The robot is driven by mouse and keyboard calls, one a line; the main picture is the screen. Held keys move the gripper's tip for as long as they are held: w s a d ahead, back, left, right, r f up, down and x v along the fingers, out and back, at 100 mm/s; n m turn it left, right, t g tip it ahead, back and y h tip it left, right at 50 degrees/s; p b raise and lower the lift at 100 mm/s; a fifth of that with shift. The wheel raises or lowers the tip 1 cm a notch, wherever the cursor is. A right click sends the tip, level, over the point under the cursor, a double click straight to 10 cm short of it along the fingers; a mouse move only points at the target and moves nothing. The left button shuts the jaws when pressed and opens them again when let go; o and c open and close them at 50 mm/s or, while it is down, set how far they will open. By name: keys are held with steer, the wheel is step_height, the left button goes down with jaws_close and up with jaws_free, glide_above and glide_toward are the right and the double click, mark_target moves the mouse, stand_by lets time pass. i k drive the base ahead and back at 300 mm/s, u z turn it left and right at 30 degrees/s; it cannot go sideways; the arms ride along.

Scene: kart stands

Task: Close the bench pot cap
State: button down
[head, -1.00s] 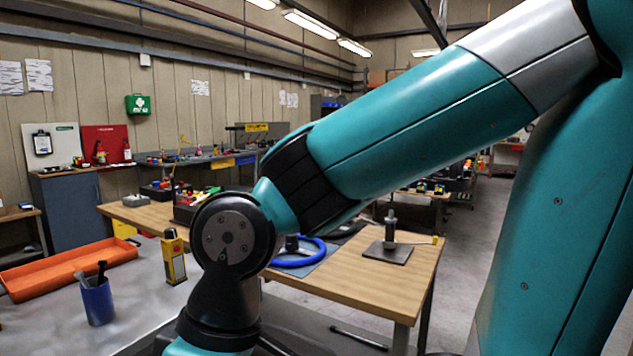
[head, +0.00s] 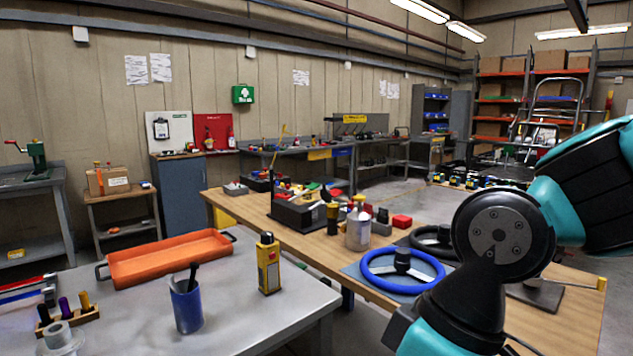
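A silvery metal pot (head: 357,226) stands upright on the wooden bench (head: 240,203), just behind the blue steering wheel. Something small and yellowish shows at its top, but whether that is a cap, and whether it is open, is too small to tell. A pale grey round pot-like thing (head: 61,341) is cut off at the lower left edge of the grey metal table. I cannot tell for sure which one is the bench pot. My arm shows at the right, in front of the wooden bench's right end. My gripper is out of view.
The grey table (head: 240,320) holds an orange tray (head: 168,258), a blue cup (head: 187,308) with tools, and a yellow can (head: 268,264). On the wooden bench are a black bin (head: 297,214), a blue steering wheel (head: 403,270) and a red block (head: 401,221).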

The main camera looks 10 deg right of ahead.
mark_target(326, 196)
steer(key=i, duration=1.45)
steer(key=u, duration=0.65)
